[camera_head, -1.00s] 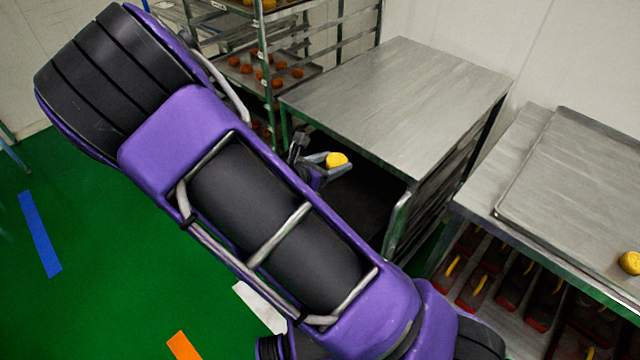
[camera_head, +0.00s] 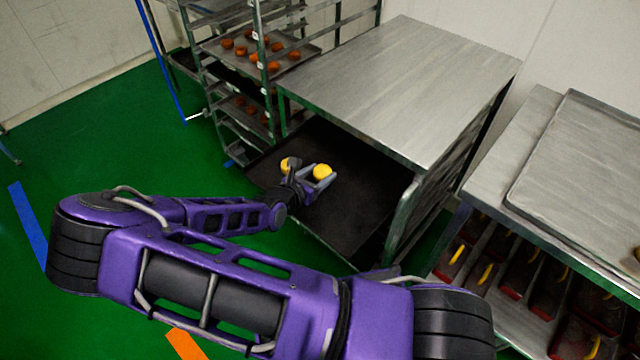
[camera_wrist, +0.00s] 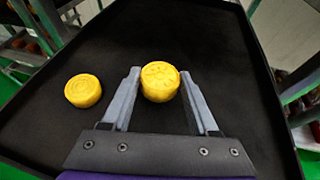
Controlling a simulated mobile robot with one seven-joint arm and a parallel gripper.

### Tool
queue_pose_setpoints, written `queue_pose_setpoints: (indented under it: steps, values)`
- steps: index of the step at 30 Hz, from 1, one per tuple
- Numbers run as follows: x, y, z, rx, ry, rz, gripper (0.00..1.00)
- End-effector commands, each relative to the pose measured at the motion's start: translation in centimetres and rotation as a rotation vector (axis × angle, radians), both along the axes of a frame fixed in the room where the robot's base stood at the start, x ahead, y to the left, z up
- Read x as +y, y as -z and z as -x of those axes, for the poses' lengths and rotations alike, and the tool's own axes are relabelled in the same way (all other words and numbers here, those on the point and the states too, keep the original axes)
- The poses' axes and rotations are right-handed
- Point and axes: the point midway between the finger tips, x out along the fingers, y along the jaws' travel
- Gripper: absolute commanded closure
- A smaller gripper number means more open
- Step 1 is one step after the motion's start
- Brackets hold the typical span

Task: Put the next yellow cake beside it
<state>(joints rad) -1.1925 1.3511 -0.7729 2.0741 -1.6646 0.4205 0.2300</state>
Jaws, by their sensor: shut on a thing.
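My gripper (camera_head: 316,178) is shut on a yellow cake (camera_head: 322,172), which sits between the fingertips in the wrist view (camera_wrist: 160,82). A second yellow cake (camera_head: 286,164) stands on the black tray (camera_head: 345,205), just left of the held one; it also shows in the wrist view (camera_wrist: 83,91). The two cakes are close but apart. The held cake is over the tray; I cannot tell whether it touches the surface. The rest of the tray that shows is bare and black.
A steel table top (camera_head: 410,85) overhangs the tray's far part. A rack (camera_head: 262,70) with trays of orange-brown cakes stands at the back left. A steel bench (camera_head: 570,190) with a large tray is at the right.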

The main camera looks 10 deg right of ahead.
Motion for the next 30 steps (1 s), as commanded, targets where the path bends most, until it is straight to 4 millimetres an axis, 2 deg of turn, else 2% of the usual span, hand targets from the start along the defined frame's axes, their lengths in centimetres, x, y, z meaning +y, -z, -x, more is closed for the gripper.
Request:
queue_pose_setpoints:
  steps: [7, 19, 20, 24, 30]
  values:
    - [0.0, 3.4, 0.1, 0.003, -0.001, 0.001, 0.94]
    - [0.0, 3.9, 0.0, 0.000, 0.001, -0.001, 0.94]
    - [0.0, 3.9, 0.0, 0.001, 0.001, 0.000, 0.36]
    - [0.0, 3.9, 0.0, 0.001, 0.000, -0.001, 0.11]
    - [0.0, 3.9, 0.0, 0.001, 0.000, -0.001, 0.10]
